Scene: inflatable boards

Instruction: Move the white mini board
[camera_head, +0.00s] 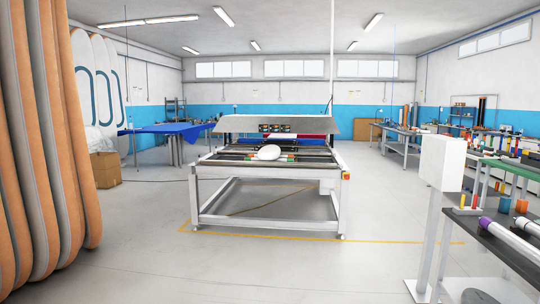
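A small white oval board (269,152), which looks like the white mini board, lies on the bed of a metal-framed machine table (268,223) in the middle of the room. It lies near the front part of the bed, in front of the machine's grey hood. Neither of my grippers shows in the head view.
Tall orange and grey boards (45,140) stand close on the left. A white box on a post (440,163) and a workbench (505,240) with tubes stand on the right. A cardboard box (105,170) sits at left. The floor before the machine is clear.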

